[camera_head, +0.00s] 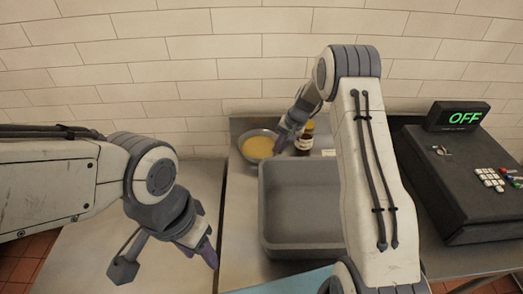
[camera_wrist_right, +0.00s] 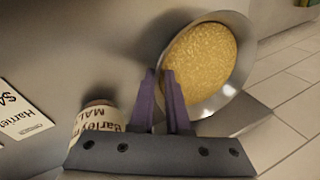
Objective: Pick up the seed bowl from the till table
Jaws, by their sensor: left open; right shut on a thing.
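The seed bowl (camera_head: 259,145), a grey metal bowl filled with yellow seeds, is at the back of the till table (camera_head: 240,215), near the tiled wall. In the right wrist view the bowl (camera_wrist_right: 205,65) shows its seeds and shiny rim. My right gripper (camera_head: 284,139) is shut on the bowl's right rim, and its purple fingers (camera_wrist_right: 163,85) straddle that edge in the wrist view. I cannot tell whether the bowl is clear of the table. My left gripper (camera_head: 208,254) is open and empty at the lower left, apart from the bowl.
A brown bottle (camera_head: 304,140) labelled barley malt (camera_wrist_right: 97,120) stands close beside my right gripper. A grey bin (camera_head: 275,235) is in front of the bowl. A black till (camera_head: 465,180) reading OFF is at the right. A white label card (camera_wrist_right: 20,112) lies near the bottle.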

